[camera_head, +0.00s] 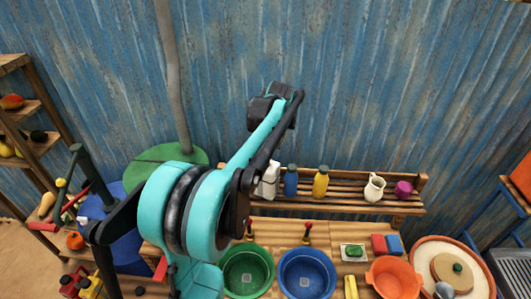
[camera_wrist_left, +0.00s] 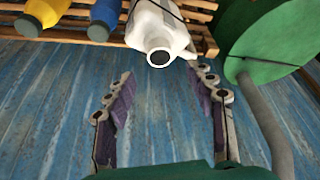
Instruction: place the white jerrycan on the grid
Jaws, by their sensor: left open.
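The white jerrycan (camera_head: 268,181) stands on the slatted wooden shelf (camera_head: 345,201) against the blue wall, left of the blue bottle. My arm partly covers it in the head view. In the left wrist view the white jerrycan (camera_wrist_left: 162,30) is at the top centre, its round spout facing the camera. My left gripper (camera_wrist_left: 160,80) is open, with its purple-padded fingers apart and nothing between them. The jerrycan lies beyond the fingertips, seemingly untouched. A grey ridged panel (camera_head: 513,268) in a blue frame at the right edge may be the grid. My right gripper is not in view.
A blue bottle (camera_head: 291,181) and a yellow bottle (camera_head: 320,183) stand beside the jerrycan. A white jug (camera_head: 374,188) and purple cup (camera_head: 404,189) are farther right. Green (camera_head: 248,250) and blue basins and an orange bowl (camera_head: 394,277) fill the counter below. A grey pole rises behind.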

